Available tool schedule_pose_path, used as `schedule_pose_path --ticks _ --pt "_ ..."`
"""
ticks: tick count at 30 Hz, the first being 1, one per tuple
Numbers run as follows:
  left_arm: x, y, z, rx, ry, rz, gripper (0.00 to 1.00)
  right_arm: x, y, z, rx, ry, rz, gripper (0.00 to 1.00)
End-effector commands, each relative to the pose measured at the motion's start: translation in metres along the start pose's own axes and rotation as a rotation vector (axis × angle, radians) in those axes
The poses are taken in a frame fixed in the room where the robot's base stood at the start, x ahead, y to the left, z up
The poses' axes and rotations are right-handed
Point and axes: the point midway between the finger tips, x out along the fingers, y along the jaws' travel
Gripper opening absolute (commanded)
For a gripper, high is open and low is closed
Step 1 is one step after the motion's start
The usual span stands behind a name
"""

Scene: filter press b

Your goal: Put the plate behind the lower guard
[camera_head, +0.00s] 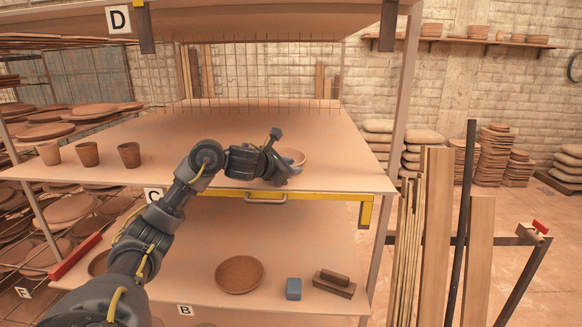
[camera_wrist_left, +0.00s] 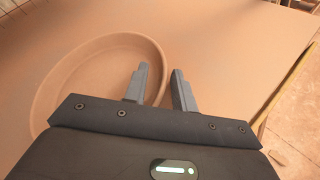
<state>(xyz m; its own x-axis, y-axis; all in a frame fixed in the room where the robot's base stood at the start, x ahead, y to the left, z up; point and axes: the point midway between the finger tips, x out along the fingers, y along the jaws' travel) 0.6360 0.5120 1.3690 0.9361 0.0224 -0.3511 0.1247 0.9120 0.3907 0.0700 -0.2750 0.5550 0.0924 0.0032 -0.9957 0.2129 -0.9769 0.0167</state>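A shallow round clay dish (camera_head: 291,156), likely the plate, sits on the middle shelf marked C (camera_head: 330,165). My left gripper (camera_head: 285,176) is at its near side and partly hides it. In the left wrist view the dish (camera_wrist_left: 60,75) lies at left, and my left gripper (camera_wrist_left: 160,82) is open. One finger is over the inside of the dish and the other is outside, with the rim between them. Whether a finger touches the rim cannot be told. A wire guard (camera_head: 260,75) stands at the back of that shelf. My right gripper is out of view.
Three clay cups (camera_head: 88,154) stand at the shelf's left. A yellow bar with a handle (camera_head: 320,198) runs along its front edge. The shelf below holds a brown dish (camera_head: 239,274), a blue block (camera_head: 293,289) and a brown brush-like block (camera_head: 334,284). Shelf C is clear behind my gripper.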

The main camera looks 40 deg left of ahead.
Motion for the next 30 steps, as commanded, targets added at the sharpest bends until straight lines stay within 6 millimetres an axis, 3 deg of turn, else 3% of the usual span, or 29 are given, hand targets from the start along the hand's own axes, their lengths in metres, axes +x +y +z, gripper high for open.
schedule_pose_path --ticks 5,21,30 --pt "-0.008 0.001 0.001 0.004 -0.002 0.002 0.27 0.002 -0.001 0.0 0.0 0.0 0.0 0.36" --pt "-0.108 0.001 0.001 0.004 -0.002 0.002 0.27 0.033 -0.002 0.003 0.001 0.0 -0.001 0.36" --pt "-0.121 0.0 0.001 -0.001 0.0 0.0 0.27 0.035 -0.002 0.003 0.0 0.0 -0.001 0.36"
